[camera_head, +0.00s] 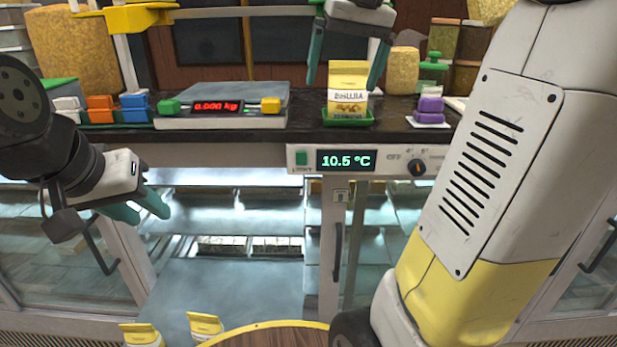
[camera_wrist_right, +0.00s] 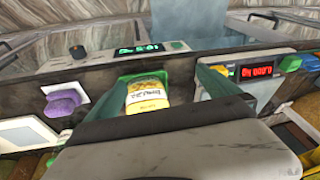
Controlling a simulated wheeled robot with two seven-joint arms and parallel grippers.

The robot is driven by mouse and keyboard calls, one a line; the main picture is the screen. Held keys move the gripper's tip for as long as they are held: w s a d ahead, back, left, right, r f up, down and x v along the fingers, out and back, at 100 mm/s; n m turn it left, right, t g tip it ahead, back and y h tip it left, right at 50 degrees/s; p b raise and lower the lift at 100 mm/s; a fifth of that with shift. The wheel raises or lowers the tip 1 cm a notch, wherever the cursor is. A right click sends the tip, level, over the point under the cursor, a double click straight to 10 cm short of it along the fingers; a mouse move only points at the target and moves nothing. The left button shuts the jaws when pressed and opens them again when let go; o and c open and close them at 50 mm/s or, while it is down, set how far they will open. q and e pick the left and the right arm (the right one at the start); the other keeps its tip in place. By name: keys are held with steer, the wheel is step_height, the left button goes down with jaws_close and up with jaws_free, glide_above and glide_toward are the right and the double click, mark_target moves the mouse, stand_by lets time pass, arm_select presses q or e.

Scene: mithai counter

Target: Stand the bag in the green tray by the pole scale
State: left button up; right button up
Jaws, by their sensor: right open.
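A yellow bag (camera_head: 348,78) with a white label stands upright in the small green tray (camera_head: 349,122) on the dark counter. My right gripper (camera_head: 346,72) is open, with one finger on each side of the bag and visible gaps beside it. In the right wrist view the bag (camera_wrist_right: 147,94) and green tray (camera_wrist_right: 128,80) show between the spread fingers. A scale (camera_head: 222,106) with a red 0.000 kg display is left of the tray. My left gripper (camera_head: 152,212) is empty, its fingers slightly apart, in front of the cabinet below the counter.
Purple blocks (camera_head: 429,108) sit right of the tray. Orange (camera_head: 100,108) and blue blocks (camera_head: 134,106) are left of the scale. Two more yellow bags (camera_head: 205,324) stand low in front, near a round wooden top (camera_head: 270,337). A control panel (camera_head: 365,160) fronts the counter.

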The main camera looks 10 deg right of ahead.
steer(key=s+a+f+t, duration=0.1)
steer(key=s+a+f, duration=0.3)
steer(key=s+f, duration=0.3)
steer(key=s+a+f+n+t+y, duration=0.1)
steer(key=s+a+f+t, duration=0.1)
steer(key=s+a+f, duration=0.2)
step_height(320, 180, down, 5)
steer(key=s, duration=0.3)
steer(key=shift+r+n, duration=0.15)
steer(key=shift+n, duration=0.15)
